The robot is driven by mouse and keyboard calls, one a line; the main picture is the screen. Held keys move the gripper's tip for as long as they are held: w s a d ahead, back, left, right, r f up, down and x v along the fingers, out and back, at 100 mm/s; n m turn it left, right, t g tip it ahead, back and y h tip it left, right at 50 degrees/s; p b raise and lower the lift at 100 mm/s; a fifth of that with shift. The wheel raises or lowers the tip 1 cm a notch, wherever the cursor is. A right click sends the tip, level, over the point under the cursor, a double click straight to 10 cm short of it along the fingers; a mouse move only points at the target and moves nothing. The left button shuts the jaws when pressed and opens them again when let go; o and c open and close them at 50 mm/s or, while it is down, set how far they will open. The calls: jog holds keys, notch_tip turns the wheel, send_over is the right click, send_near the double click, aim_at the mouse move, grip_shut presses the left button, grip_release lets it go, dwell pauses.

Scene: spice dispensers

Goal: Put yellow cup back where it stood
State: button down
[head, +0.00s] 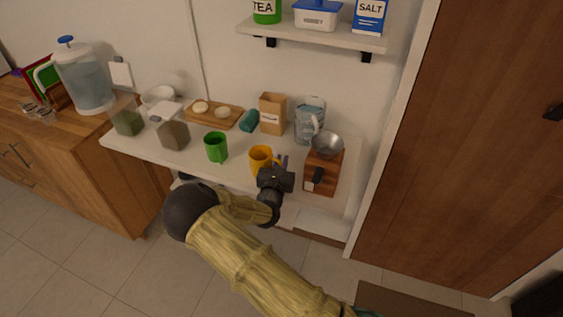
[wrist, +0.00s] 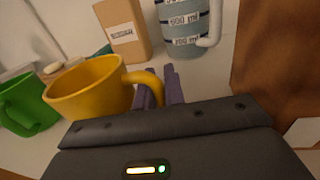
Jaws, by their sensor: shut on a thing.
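The yellow cup (head: 260,158) is upright at the front of the white counter, right of the green cup (head: 216,147). In the wrist view the yellow cup (wrist: 92,88) stands left of my fingers, with its handle reaching right to them. My gripper (head: 281,163) is shut on the cup's handle; it also shows in the wrist view (wrist: 158,92). The cup's base is partly hidden by my gripper body, so I cannot tell whether it touches the counter.
A wooden grinder (head: 324,168) with a metal bowl stands close on the right. Behind are a paper bag (head: 272,113), a measuring jug (head: 310,120) and a teal roll (head: 250,120). Two spice dispensers (head: 172,131) (head: 126,119) stand left. The white counter (head: 190,156) has free room left of the green cup.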

jog(key=c, duration=1.5)
grip_release()
jog(key=shift+f, duration=0.1)
jog(key=b+v, duration=0.1)
jog(key=v, duration=1.1)
jog(key=shift+s, duration=0.15)
